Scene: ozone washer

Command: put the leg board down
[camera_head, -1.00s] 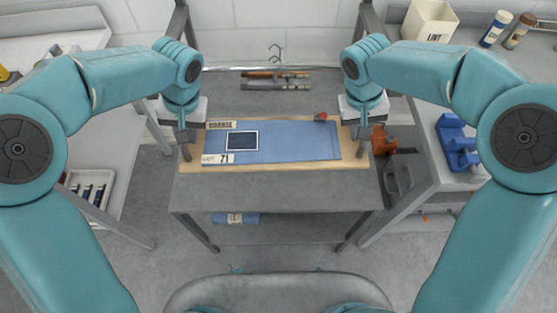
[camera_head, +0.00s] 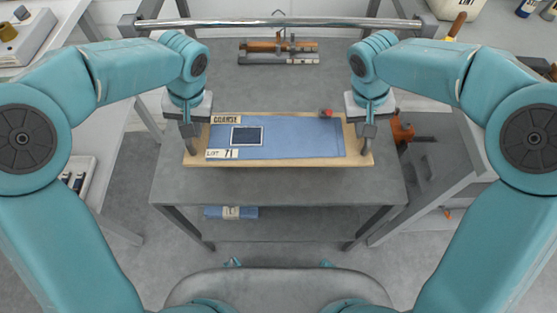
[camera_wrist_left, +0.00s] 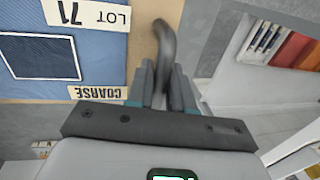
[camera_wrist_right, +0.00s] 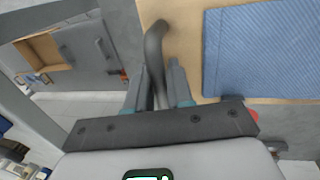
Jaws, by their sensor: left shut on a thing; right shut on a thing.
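The leg board (camera_head: 300,161) is a pale wooden board with blue denim cloth on it. It carries a dark framed patch, a COARSE label and a LOT 71 label, and it lies level over the grey table (camera_head: 280,188). My left gripper (camera_head: 190,145) is shut on the bent dark handle at its left end, also seen in the left wrist view (camera_wrist_left: 163,78). My right gripper (camera_head: 366,142) is shut on the handle at its right end, also seen in the right wrist view (camera_wrist_right: 157,80). I cannot tell whether the board touches the table.
A rolled blue cloth (camera_head: 231,212) lies on the table's lower shelf. Benches stand left and right. An orange object (camera_head: 402,130) is right of the board.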

